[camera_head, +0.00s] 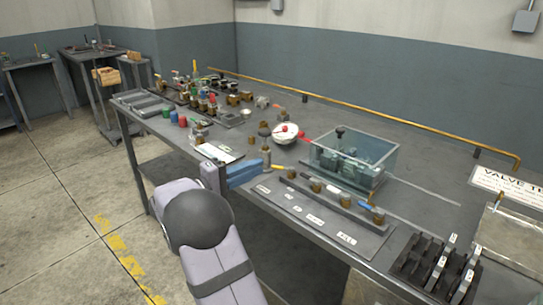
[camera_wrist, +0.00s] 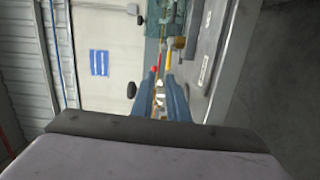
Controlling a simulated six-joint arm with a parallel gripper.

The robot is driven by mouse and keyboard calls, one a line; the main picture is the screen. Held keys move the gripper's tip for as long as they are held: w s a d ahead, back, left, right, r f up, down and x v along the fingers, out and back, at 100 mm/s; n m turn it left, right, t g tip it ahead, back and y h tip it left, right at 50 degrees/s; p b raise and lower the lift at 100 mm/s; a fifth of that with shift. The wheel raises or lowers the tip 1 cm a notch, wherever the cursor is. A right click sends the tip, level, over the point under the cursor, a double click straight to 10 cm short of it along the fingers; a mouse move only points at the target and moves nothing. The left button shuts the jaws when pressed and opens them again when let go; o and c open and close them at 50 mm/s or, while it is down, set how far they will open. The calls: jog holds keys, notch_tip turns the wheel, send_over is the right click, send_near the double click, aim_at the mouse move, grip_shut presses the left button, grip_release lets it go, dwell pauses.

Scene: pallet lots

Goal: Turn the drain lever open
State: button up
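A row of brass valves (camera_head: 315,186) stands on a narrow rail along the front of the bench. A yellow lever (camera_head: 278,167) points left from the leftmost valve; it also shows in the wrist view (camera_wrist: 167,62), just beyond the fingertips. The labels are too small to read, so I cannot tell which lever is the drain. My gripper (camera_head: 252,170) has blue fingers, which show apart in the wrist view (camera_wrist: 162,84). It points toward the yellow lever, with no clear contact.
A clear tank (camera_head: 352,156) stands behind the rail. A labelled plate (camera_head: 292,207) lies before the valves. Black racks (camera_head: 428,262) stand at the right.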

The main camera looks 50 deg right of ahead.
aim_at(274, 168)
jog(key=shift+s+d+f+m+g+p, duration=0.3)
jog(key=shift+d+g+p, duration=0.2)
jog(key=shift+d, duration=0.35)
jog(key=shift+s+d+f+m+g+p, duration=0.25)
jog(key=shift+s+d+g+p, duration=0.2)
jog(key=shift+d, duration=0.4)
jog(key=shift+s+d+f+m+g+p, duration=0.25)
jog(key=shift+s+d+g+p, duration=0.25)
jog(key=shift+d, duration=0.35)
jog(key=shift+w, duration=0.15)
jog(key=shift+c, duration=0.6)
grip_shut()
